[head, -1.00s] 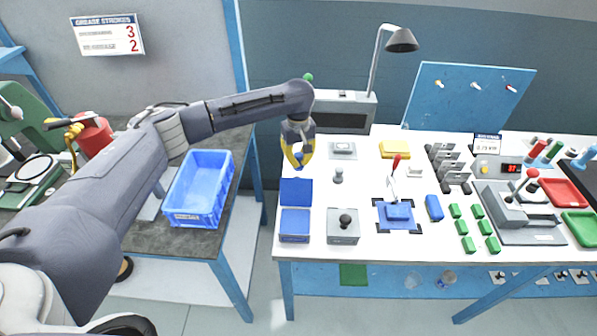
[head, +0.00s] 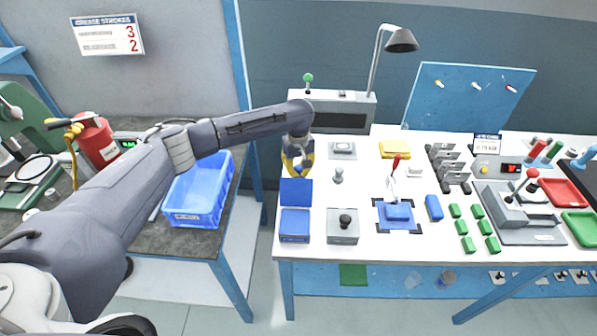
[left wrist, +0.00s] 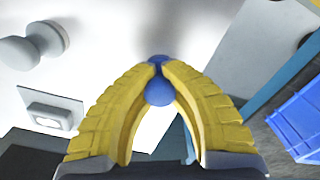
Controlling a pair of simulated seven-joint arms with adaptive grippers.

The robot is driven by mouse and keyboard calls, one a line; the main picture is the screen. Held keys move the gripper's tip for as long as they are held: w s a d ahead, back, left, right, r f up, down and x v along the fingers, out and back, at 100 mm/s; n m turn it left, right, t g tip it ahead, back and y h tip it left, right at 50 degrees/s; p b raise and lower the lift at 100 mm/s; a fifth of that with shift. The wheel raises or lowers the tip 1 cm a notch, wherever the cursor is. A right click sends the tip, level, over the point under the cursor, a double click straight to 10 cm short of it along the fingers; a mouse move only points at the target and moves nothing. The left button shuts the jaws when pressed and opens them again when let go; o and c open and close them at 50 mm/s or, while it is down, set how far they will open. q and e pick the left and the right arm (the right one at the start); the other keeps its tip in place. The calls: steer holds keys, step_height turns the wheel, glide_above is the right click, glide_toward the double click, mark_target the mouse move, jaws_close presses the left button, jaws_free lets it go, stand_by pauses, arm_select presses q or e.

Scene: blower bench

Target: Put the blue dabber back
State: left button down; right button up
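My left gripper (head: 298,168) has yellow fingers and is over the left part of the white bench, just behind an open blue-lidded pad box (head: 295,224). In the left wrist view its fingertips (left wrist: 159,70) close around the blue dabber (left wrist: 159,91). A round blue knob shows between the fingers and another blue part shows just past the tips. Whether the dabber touches the bench is hard to tell. A grey dabber (head: 338,176) stands to the right of the gripper; a grey knob also shows in the left wrist view (left wrist: 32,46). My right gripper is out of view.
A grey box with a black knob (head: 343,226) sits right of the pad box. A blue press plate with a red-tipped lever (head: 397,212) is further right. A grey console with a green knob (head: 332,112) stands behind. A blue crate (head: 197,215) is on the left table.

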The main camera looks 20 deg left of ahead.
mark_target(299, 166)
arm_select(q)
steer(key=shift+f, duration=0.15)
steer(key=c, duration=1.5)
jaws_free()
steer(key=shift+c, duration=0.2)
step_height(299, 166, up, 12)
steer(key=shift+r, duration=0.15)
